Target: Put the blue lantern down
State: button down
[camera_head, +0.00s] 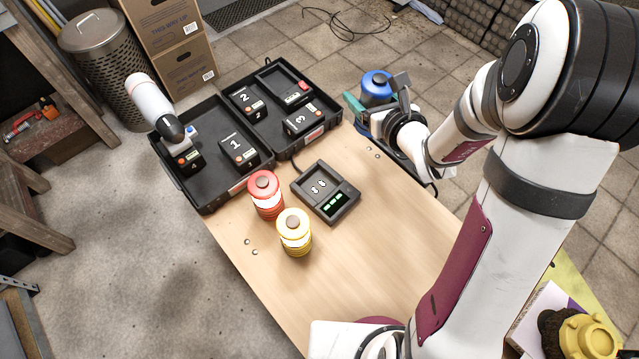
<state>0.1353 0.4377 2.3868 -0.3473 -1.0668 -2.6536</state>
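The blue lantern (377,86) is at the far right edge of the table, with its blue top showing. My gripper (372,106) is around it, with a finger on either side, and its lower part is hidden behind the gripper. It seems to be held up off the table, but its base is not visible. A red lantern (266,194) and a yellow lantern (295,232) stand upright on the wooden table (375,245), apart from my gripper.
An open black case (262,135) holds numbered battery packs at the back left of the table. A black charger (326,192) with green lights lies in the middle. A white and black cylindrical thing (155,106) stands over the pack marked 4. Bare wood lies right of the charger.

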aim_at(361, 133)
jog(key=s+n+g+y, duration=0.2)
jog(key=s, duration=0.1)
jog(key=s+n+y, duration=0.1)
jog(key=n, duration=0.1)
jog(key=shift+s+a+f+g+y, duration=0.15)
jog(key=shift+a+g+y, duration=0.15)
jog(key=shift+g+y, duration=0.1)
jog(key=s+f+n+g+y, duration=0.2)
jog(key=s+n+g+y, duration=0.1)
jog(key=s, duration=0.3)
jog(key=shift+n, duration=0.3)
jog(key=a+f, duration=0.3)
jog(key=w+a+f, duration=0.1)
jog(key=a+f, duration=0.6)
jog(key=shift+w+a+f, duration=0.15)
jog(key=shift+w+a, duration=0.1)
jog(key=shift+a, duration=0.1)
jog(key=shift+f, duration=0.2)
